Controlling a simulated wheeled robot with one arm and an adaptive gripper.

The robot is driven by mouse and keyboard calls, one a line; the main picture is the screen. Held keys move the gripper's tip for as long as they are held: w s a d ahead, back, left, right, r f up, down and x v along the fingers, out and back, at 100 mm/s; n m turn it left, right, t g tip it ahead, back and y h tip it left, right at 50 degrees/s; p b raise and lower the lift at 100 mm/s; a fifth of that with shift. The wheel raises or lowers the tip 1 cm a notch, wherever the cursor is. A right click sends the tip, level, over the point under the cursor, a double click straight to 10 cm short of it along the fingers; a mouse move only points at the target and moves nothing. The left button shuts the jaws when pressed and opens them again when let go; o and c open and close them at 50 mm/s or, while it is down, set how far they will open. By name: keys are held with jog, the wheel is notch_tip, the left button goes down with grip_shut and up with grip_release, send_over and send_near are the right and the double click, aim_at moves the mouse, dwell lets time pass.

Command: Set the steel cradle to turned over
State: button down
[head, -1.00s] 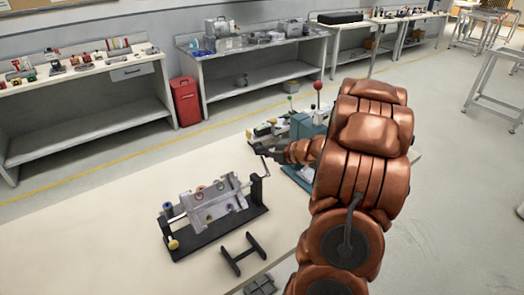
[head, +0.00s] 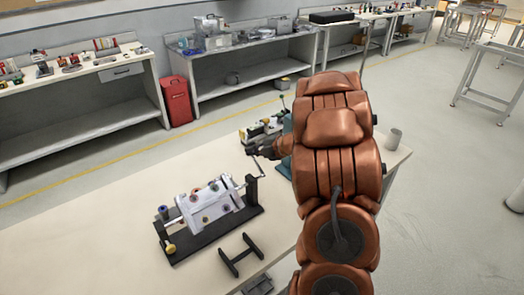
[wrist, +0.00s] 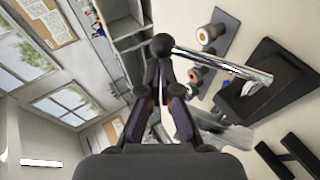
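The steel cradle (head: 210,203) is a bright metal box-like piece on a shaft across a black base (head: 215,233) on the cream table. Its broad face with coloured round parts is toward the head camera. A metal crank arm (head: 257,167) rises from its right end; in the wrist view this crank arm (wrist: 225,65) runs right from a black ball-ended handle (wrist: 160,47). My gripper (head: 259,150) is at the upper end of the crank. In the wrist view my gripper (wrist: 161,98) has its fingers closed around the handle. The cradle is only partly visible there.
A black H-shaped stand (head: 240,255) lies in front of the base. A yellow knob (head: 170,248) is at the base's left end. A teal device (head: 286,150) is partly behind my arm. A grey cup (head: 394,138) stands at the table's right. The left tabletop is clear.

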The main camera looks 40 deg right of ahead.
jog(key=shift+w+f+b, duration=1.3)
jog(key=shift+b, duration=0.05)
jog(key=shift+w+f+b, duration=0.35)
jog(key=shift+f+b, duration=0.15)
jog(key=shift+f, duration=0.05)
jog(key=shift+f, duration=0.15)
jog(key=s+r, duration=0.2)
jog(key=r, duration=0.4)
jog(key=s+d+r, duration=0.1)
jog(key=s+r, duration=0.1)
jog(key=r, duration=0.4)
jog(key=shift+s+r, duration=0.15)
jog(key=shift+s, duration=0.1)
jog(key=shift+w+r, duration=0.1)
